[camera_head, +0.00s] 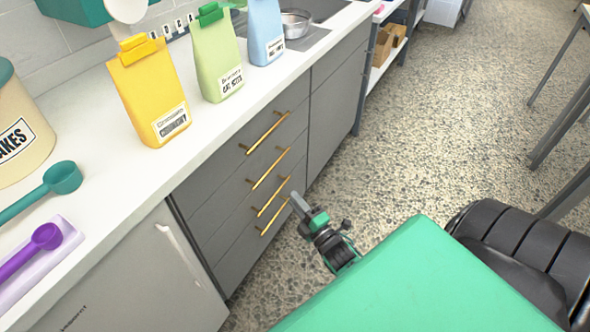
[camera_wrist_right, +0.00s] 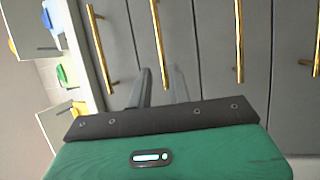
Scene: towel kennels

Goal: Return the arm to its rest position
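My right gripper (camera_head: 308,208) hangs in front of the grey drawers, near the brass handles and above the floor. It points toward the cabinet and is empty. In the right wrist view its two fingers (camera_wrist_right: 158,88) stand close together with a narrow gap between them, and nothing shows in the gap. The brass handles (camera_wrist_right: 157,45) lie beyond the fingertips; I see no grip on any of them. My left gripper is not in view.
The white counter (camera_head: 110,184) holds a yellow bag (camera_head: 150,88), a green bag (camera_head: 217,58), a blue bag (camera_head: 265,30), a teal scoop (camera_head: 62,178) and a purple scoop (camera_head: 45,237). The grey drawers (camera_head: 225,235) are shut. Open speckled floor (camera_head: 440,130) lies right of the cabinets.

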